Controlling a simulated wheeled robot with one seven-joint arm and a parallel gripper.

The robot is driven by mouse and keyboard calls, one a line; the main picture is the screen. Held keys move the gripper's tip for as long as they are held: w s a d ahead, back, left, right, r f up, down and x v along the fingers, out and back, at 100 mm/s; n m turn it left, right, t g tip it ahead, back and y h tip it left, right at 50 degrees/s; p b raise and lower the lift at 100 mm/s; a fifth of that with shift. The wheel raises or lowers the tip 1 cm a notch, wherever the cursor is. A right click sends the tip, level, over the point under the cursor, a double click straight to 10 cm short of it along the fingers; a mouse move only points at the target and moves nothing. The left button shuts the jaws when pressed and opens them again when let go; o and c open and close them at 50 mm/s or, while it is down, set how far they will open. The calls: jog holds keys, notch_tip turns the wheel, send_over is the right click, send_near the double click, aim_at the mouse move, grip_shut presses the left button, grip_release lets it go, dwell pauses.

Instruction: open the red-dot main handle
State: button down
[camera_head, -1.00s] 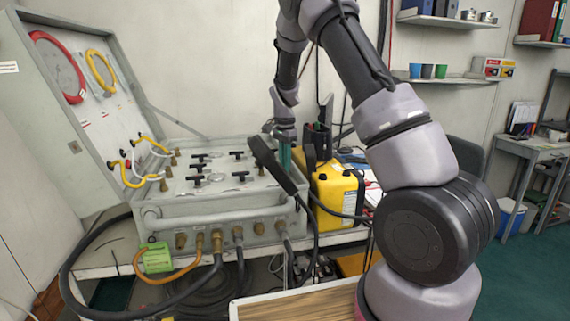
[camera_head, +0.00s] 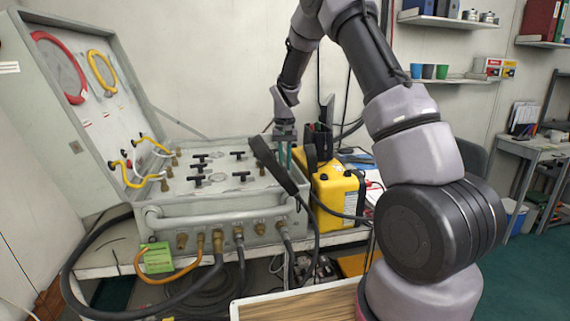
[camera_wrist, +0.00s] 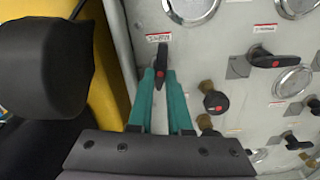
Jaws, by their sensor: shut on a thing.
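In the wrist view, a black lever handle with a red dot (camera_wrist: 162,55) stands on the pale panel, under a small red-and-white label. The teal fingertips of my gripper (camera_wrist: 160,76) are shut on it, one on each side. The lever lies lengthwise up the picture, and its red dot shows between the tips. In the head view, my gripper (camera_head: 283,158) reaches down to the right end of the grey panel box (camera_head: 230,209); the gripped handle is hidden there by the fingers and a black bar in front.
Another red-dot lever (camera_wrist: 266,60) and a red-dot knob (camera_wrist: 215,102) sit to the right in the wrist view, with round gauges. A yellow case (camera_head: 335,195) stands close right of the box. The open lid (camera_head: 70,130) rises at left.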

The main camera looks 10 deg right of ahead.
aim_at(285, 167)
jog(key=shift+n, duration=0.7)
jog(key=c, duration=0.8)
grip_release()
jog(key=shift+c, duration=0.2)
notch_tip(285, 167, up, 11)
jog(key=shift+f, duration=0.1)
